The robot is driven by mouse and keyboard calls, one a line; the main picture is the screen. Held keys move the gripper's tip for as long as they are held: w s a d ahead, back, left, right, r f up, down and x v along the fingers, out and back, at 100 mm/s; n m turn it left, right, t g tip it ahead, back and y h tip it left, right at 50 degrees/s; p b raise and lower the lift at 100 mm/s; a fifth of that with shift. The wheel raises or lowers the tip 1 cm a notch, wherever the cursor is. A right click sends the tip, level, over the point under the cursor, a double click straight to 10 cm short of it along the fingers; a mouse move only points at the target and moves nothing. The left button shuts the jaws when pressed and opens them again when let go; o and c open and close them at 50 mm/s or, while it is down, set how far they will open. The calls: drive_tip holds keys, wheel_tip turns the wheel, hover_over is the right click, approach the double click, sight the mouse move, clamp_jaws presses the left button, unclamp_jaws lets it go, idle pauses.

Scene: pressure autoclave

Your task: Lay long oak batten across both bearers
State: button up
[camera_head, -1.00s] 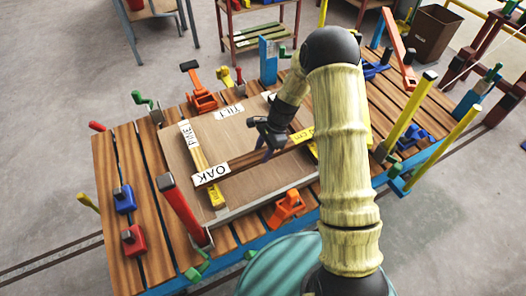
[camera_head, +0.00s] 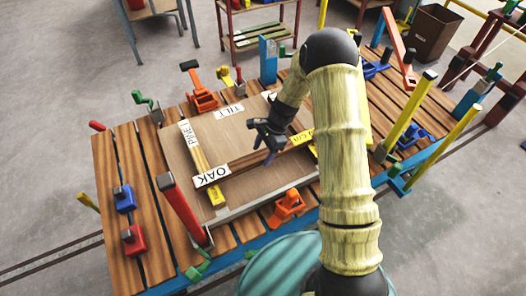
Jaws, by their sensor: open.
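The long oak batten (camera_head: 237,165), a brown strip with a white OAK label at its left end, runs across the board. Its left end is over the left yellow bearer (camera_head: 214,196). Its right end reaches toward the right yellow bearer (camera_head: 311,147), where my arm hides part of the view; I cannot tell whether it touches both. My gripper (camera_head: 268,156) is open at the batten's middle, its dark fingers close to the wood. I cannot tell whether they touch it.
The pale board (camera_head: 258,190) lies on a slatted bench with a PINE label (camera_head: 188,140) and a TILT label (camera_head: 229,111). A red upright lever (camera_head: 178,208), orange clamps (camera_head: 287,206) and yellow posts stand around it.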

drive_tip(key=v, duration=1.2)
drive_tip(key=shift+d, duration=0.1)
drive_tip(key=s+d+r+n+t+h, duration=0.2)
drive_tip(key=s+n, duration=0.4)
drive_tip(key=s, duration=0.4)
drive_tip(key=s+d+r+n+t+h, duration=0.2)
drive_tip(key=s+d+r+n, duration=0.2)
drive_tip(key=s, duration=0.6)
wheel_tip(320, 180, up, 3)
drive_tip(key=n, duration=0.3)
drive_tip(key=shift+d, duration=0.2)
drive_tip(key=shift+f, duration=0.1)
wheel_tip(320, 180, up, 8)
drive_tip(key=p, duration=0.7)
drive_tip(key=shift+f, duration=0.1)
